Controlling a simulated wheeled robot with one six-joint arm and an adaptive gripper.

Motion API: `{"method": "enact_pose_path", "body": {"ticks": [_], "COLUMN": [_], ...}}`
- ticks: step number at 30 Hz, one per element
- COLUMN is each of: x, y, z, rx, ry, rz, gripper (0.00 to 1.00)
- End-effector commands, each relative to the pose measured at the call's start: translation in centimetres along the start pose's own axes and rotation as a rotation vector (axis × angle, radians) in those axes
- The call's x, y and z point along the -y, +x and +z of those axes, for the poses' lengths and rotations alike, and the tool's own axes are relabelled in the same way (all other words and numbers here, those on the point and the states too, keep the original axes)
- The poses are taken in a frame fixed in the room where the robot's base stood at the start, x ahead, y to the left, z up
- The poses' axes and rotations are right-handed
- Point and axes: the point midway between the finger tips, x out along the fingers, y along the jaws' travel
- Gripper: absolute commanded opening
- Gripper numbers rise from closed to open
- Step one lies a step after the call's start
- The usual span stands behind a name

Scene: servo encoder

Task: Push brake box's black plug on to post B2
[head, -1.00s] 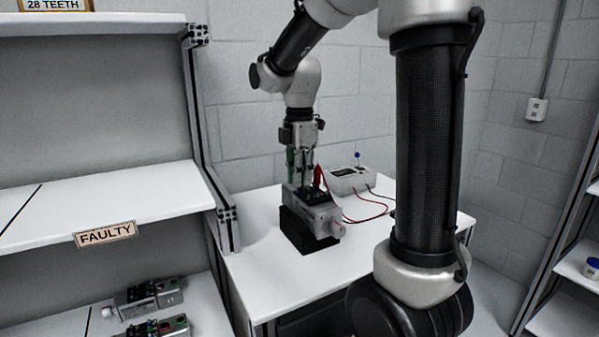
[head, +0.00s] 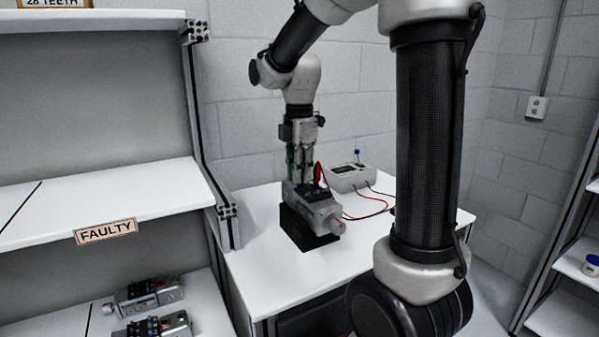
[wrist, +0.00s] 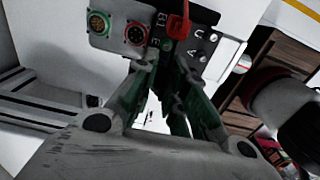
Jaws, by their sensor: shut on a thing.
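The servo motor (head: 327,216) lies on a black stand (head: 308,233) on the white bench. In the wrist view its terminal face (wrist: 118,33) has a green-ringed and a red-ringed socket and marked posts. A red plug (wrist: 178,24) stands on one post near the B1 mark. My gripper (wrist: 172,72) points at this face from close by, and in the head view my gripper (head: 304,178) is upright over the motor. It is shut on the black plug, which the fingers mostly hide. The brake box (head: 352,178) is pale with a blue knob, behind right. Post B2 is not readable.
A red lead (head: 370,214) loops over the bench (head: 270,275) between the brake box and the motor. The shelf with the FAULTY label (head: 106,232) stands at left, with other motors (head: 145,296) below. The bench front is clear.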

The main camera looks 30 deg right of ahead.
Motion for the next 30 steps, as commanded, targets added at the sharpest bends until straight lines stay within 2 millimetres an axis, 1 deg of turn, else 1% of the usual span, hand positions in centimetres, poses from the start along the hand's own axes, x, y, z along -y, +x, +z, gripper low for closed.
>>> {"method": "enact_pose_path", "body": {"ticks": [18, 19, 22, 23, 30], "x": [0.0, 0.0, 0.0, 0.0, 0.0], "y": [0.33, 0.34, 0.33, 0.33, 0.33], "z": [0.0, 0.0, 0.0, 0.0, 0.0], "rx": [0.0, 0.0, 0.0, 0.0, 0.0], "ry": [0.0, 0.0, 0.0, 0.0, 0.0], "rz": [0.0, 0.0, 0.0, 0.0, 0.0], "gripper": [0.01, 0.19, 0.37, 0.39, 0.39]}}
